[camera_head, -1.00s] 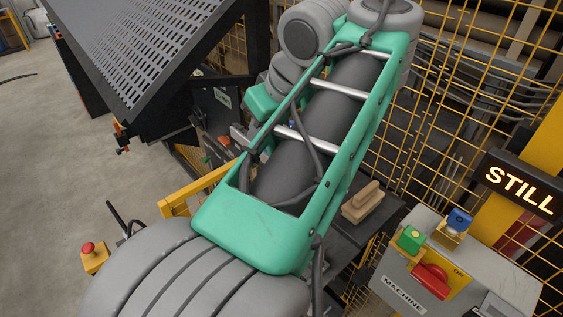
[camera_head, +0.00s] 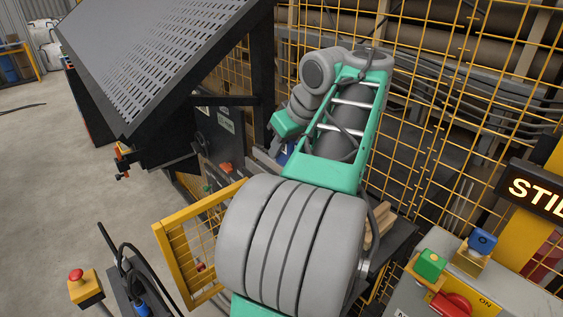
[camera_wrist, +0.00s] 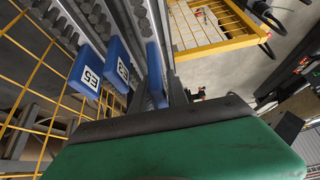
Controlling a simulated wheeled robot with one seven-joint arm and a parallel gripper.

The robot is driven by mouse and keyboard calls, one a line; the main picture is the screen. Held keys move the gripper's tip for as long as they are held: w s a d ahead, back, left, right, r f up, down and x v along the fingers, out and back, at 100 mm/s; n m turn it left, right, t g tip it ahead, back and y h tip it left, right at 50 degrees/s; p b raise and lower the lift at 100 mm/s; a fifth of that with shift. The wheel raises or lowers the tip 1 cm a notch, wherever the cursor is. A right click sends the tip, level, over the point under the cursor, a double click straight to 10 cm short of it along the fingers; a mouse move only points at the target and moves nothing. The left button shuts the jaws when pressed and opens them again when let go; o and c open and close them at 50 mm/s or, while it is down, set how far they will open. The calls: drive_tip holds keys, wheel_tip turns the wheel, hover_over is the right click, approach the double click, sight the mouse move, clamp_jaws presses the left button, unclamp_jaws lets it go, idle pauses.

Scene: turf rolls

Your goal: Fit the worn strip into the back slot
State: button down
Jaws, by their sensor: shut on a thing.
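My gripper (camera_wrist: 157,98) is seen only from its wrist side; my green and black wrist housing fills the bottom of the wrist view. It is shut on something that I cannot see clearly. A narrow blue plate (camera_wrist: 155,72) rises straight ahead of it and may be the held strip. Two more blue plates, a left one (camera_wrist: 88,70) and a right one (camera_wrist: 119,66), stand to its left with white E5 labels. In the head view my arm hides the gripper, and a bit of blue (camera_head: 284,156) shows by its end. I cannot make out the back slot.
A rack of grey round ends (camera_wrist: 98,18) and metal rails lies ahead. Yellow mesh fencing (camera_head: 450,90) runs behind my arm, and a yellow mesh gate (camera_head: 196,245) stands at its left. A slanted perforated panel (camera_head: 160,55) is at upper left. A lit sign (camera_head: 535,192) and button box (camera_head: 450,285) are right.

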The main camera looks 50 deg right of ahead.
sight(282, 159)
drive_tip(key=shift+w+d+f+b, duration=0.15)
drive_tip(key=shift+f+b, duration=0.25)
drive_tip(key=shift+f, duration=1.5)
drive_tip(key=c, duration=1.3)
unclamp_jaws()
